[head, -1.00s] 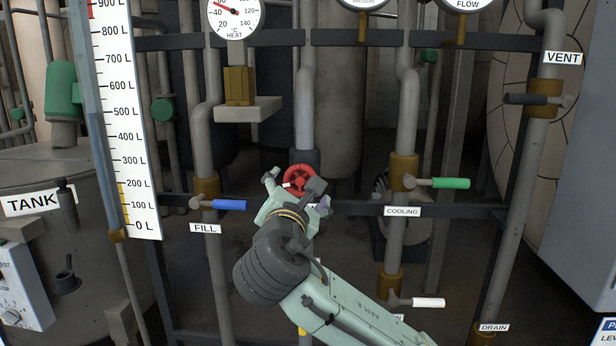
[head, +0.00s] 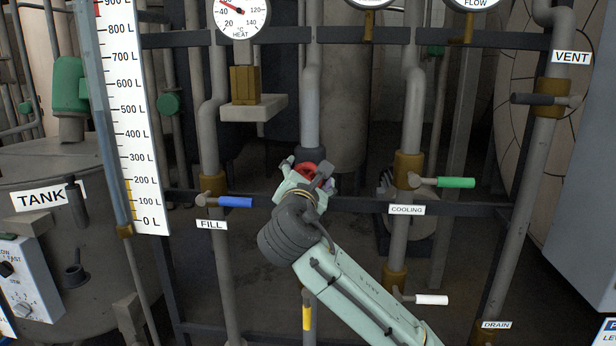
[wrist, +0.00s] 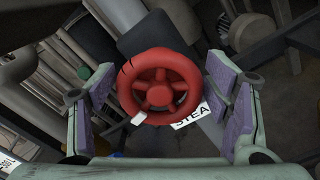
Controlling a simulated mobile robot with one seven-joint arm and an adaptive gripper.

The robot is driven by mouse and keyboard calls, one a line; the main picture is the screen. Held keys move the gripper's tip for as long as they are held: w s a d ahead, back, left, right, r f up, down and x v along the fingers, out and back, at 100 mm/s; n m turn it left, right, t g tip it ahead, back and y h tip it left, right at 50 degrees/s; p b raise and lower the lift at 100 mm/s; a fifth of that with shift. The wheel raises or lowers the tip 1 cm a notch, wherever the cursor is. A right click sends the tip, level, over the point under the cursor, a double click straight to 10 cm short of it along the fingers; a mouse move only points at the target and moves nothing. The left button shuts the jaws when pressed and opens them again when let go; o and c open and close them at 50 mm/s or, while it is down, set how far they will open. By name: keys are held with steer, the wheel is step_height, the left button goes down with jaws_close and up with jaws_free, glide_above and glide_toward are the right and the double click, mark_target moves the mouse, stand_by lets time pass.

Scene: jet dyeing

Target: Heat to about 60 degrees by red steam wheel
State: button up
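The red steam wheel (wrist: 160,86) is in the middle of the wrist view, with a partly hidden label reading "STEA" (wrist: 190,116) behind it. In the head view the red wheel (head: 309,169) is mostly hidden by my gripper. My gripper (wrist: 165,100) is open, with one purple-padded finger on each side of the wheel and small gaps between the pads and the rim. How deep the wheel sits between them is hard to tell. The heat gauge (head: 242,14) is cut off at the top; its red needle points up-left, just above the 40 mark.
The blue fill handle (head: 235,202) is left of my gripper. The green cooling handle (head: 455,182) and the white drain-side handle (head: 431,300) are to the right. A dark crossbar (head: 355,205) runs behind. The level scale (head: 140,130) stands at the left.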

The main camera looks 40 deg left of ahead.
steer(key=c, duration=0.9)
steer(key=shift+o, duration=0.2)
steer(key=shift+m, duration=0.4)
steer(key=m, duration=0.3)
steer(key=shift+f+m+b, duration=0.15)
steer(key=shift+m+b, duration=0.15)
steer(key=shift+m, duration=0.1)
steer(key=m, duration=0.4)
steer(key=shift+d+f+m, duration=0.1)
steer(key=shift+f+m, duration=0.05)
steer(key=shift+m, duration=0.15)
steer(key=m, duration=0.6)
steer(key=shift+f+p, duration=0.15)
steer(key=shift+p, duration=0.15)
steer(key=m+p, duration=0.1)
steer(key=m, duration=0.4)
steer(key=shift+f+m, duration=0.15)
steer(key=shift+m, duration=0.15)
